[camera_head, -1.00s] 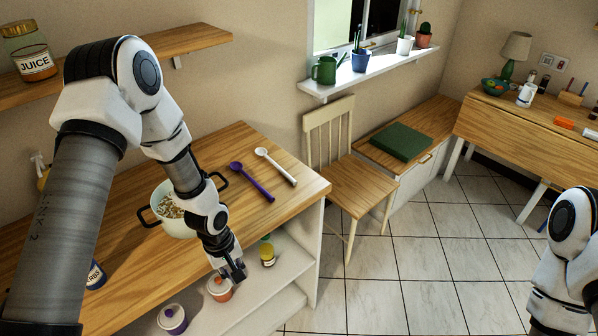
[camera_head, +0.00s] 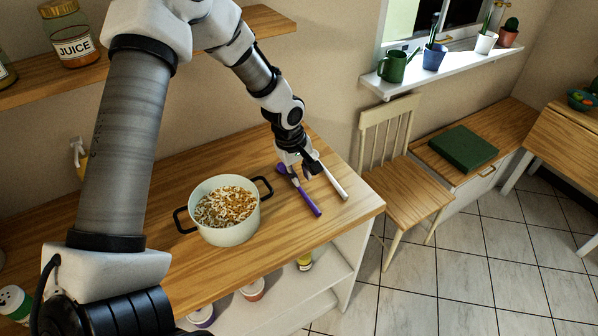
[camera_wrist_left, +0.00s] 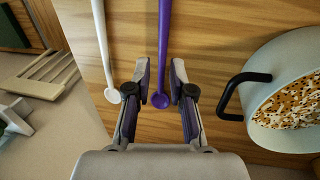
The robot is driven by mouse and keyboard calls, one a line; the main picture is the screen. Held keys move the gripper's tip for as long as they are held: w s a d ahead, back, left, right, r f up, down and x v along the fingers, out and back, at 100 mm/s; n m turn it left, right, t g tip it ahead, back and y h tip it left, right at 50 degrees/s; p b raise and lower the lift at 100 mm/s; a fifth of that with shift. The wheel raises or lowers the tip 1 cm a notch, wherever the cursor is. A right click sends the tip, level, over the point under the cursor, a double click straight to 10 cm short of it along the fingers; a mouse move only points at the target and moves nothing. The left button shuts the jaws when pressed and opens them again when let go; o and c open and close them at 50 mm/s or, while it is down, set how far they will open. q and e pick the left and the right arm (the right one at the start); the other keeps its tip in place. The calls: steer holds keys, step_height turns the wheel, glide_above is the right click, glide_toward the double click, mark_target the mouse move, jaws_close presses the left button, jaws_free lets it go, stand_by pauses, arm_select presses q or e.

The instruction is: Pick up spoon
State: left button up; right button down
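A purple spoon (camera_head: 306,198) lies on the wooden counter. In the left wrist view the purple spoon (camera_wrist_left: 164,40) runs between the two fingers, its round bowl towards the gripper's palm. A white spoon (camera_head: 335,181) lies beside it on the right; it also shows in the left wrist view (camera_wrist_left: 102,45), just outside the left-hand finger. My left gripper (camera_head: 298,173) is over the purple spoon's bowl end, pointing down at it. In the left wrist view the gripper (camera_wrist_left: 160,74) is open, with gaps on both sides of the spoon. My right gripper is not in view.
A pale pot (camera_head: 232,235) with black handles and food inside stands left of the spoons; a handle is close to the gripper. The counter (camera_head: 340,222) is clear in front of the spoons. A chair (camera_head: 405,195) stands to the right.

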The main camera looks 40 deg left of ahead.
mark_target(306, 196)
arm_select(q)
steer(key=f+p, duration=0.1)
steer(key=f, duration=0.1)
steer(key=d+f, duration=0.1)
steer(key=shift+s+d+f+p, duration=0.1)
steer(key=shift+s+f+p, duration=0.1)
steer(key=shift+f+p, duration=0.2)
steer(key=f, duration=0.3)
steer(key=shift+w+f, duration=0.1)
steer(key=shift+w, duration=0.3)
steer(key=shift+w+f, duration=0.2)
steer(key=shift+f, duration=0.05)
steer(key=shift+s+r, duration=0.15)
steer(key=shift+r, duration=0.05)
steer(key=shift+c, duration=0.7)
jaws_close()
